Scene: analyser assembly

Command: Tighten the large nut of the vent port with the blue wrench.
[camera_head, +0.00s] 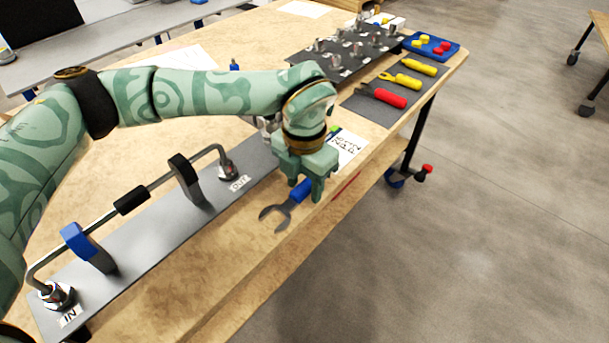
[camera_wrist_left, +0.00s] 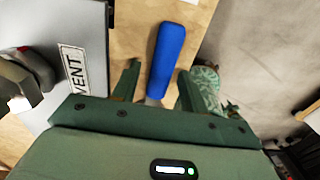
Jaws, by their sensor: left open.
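The blue wrench (camera_head: 274,213) lies at the bench's front edge, its grey open jaw toward the lower left in the head view. My left gripper (camera_head: 305,188) points down over its blue handle. In the left wrist view the blue handle (camera_wrist_left: 168,50) lies between the two spread fingers of my left gripper (camera_wrist_left: 158,72), with no clear grip on it. The VENT label (camera_wrist_left: 74,68) shows on a grey plate there, beside a dark, partly cut-off part. In the head view my arm and gripper hide most of the vent port, so its large nut is not clear.
A tube assembly (camera_head: 150,190) with IN and OUT fittings stands on a grey plate at left. A red-handled tool (camera_head: 390,98), yellow-handled tools (camera_head: 408,80) and a blue tray (camera_head: 432,46) are farther back. The bench edge is close to the wrench; floor lies beyond.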

